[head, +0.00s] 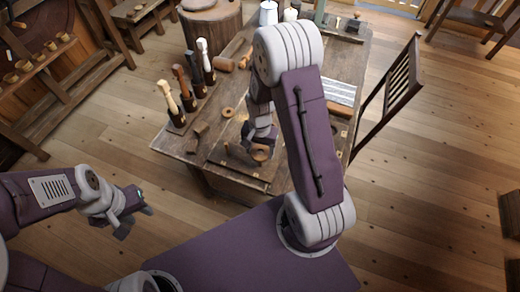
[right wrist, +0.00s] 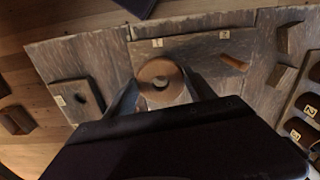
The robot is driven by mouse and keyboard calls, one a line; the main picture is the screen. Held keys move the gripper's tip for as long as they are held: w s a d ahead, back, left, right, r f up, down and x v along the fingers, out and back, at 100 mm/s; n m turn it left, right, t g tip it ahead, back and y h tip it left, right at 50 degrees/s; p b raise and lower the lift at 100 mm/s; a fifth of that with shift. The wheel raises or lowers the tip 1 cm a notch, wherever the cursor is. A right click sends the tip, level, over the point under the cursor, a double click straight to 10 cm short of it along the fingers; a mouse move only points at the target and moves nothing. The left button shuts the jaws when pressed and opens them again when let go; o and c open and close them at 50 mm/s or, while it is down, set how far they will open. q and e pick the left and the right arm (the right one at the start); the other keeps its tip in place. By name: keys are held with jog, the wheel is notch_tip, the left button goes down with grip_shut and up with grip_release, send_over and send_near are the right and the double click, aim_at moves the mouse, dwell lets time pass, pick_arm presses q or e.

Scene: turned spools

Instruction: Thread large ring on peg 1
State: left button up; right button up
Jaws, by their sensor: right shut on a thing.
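A wooden ring (right wrist: 160,70) with a round hole sits between the two fingers of my right gripper (right wrist: 163,96), which is shut on it. In the head view the ring (head: 260,154) shows below my right gripper (head: 262,142), over the wooden board (head: 222,160) near the table's front edge. The board (right wrist: 195,47) carries small pale labels too small to read. A reddish-brown peg (right wrist: 235,62) stands on it to the right of the ring. I cannot tell whether a peg is in the ring's hole. My left gripper (head: 134,219) is open and empty, away from the table.
Another ring (head: 228,112) lies farther back on the table (head: 175,142). Several handled tools stand in blocks along the left edge, including one with a pale handle (head: 168,97). A wooden block (right wrist: 75,97) lies left of the board. A chair (head: 392,90) stands at the right.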

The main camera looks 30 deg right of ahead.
jog(key=shift+f, duration=0.1)
dwell(0.3)
jog(key=shift+f+b, duration=0.8)
jog(key=shift+f, duration=0.2)
jog(key=shift+f, duration=0.2)
jog(key=shift+f+b, duration=0.35)
jog(key=shift+b, duration=0.05)
jog(key=shift+f, duration=0.1)
jog(key=o, duration=1.7)
